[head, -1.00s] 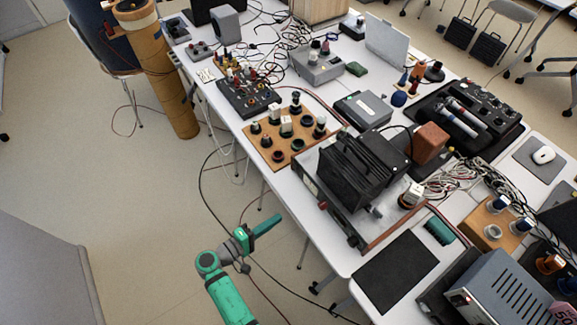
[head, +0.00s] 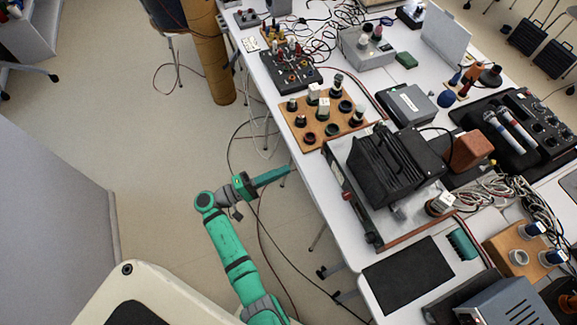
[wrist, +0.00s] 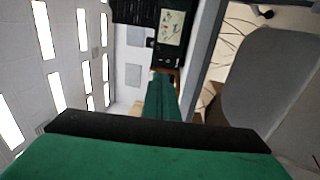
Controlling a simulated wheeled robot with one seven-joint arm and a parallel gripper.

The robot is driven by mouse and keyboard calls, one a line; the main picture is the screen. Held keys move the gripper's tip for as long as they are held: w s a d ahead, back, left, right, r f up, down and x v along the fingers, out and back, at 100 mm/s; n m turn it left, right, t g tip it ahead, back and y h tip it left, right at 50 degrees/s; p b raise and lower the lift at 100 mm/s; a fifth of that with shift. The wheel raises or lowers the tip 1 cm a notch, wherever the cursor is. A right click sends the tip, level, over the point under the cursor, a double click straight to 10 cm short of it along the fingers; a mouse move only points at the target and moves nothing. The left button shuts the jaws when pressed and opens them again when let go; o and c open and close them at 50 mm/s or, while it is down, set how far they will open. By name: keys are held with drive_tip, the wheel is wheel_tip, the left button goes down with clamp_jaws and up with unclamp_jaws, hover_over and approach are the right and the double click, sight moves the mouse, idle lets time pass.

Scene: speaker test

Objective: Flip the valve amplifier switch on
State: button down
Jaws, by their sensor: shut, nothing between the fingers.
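The valve amplifier looks to be the metal chassis with a large black ribbed block (head: 384,170) on top, at the table's near-left edge in the head view. Its narrow front panel faces the table edge. The switch is too small to make out. My green gripper (head: 286,172) is shut and empty. In the head view its tip appears just left of the table edge, left of the amplifier's front; I cannot tell how far apart they are. The wrist view shows its green fingers (wrist: 163,98) together, pointing away, with nothing held.
A wooden board with several round sockets (head: 318,128) sits behind the amplifier. A black mat (head: 408,274) lies in front of it. Cables hang down to the floor beside the table. A grey partition (head: 50,205) stands at left. The floor between it and the table is mostly clear.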

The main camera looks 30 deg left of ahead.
sight(325, 153)
drive_tip(key=x, duration=1.2)
drive_tip(key=shift+d, duration=0.1)
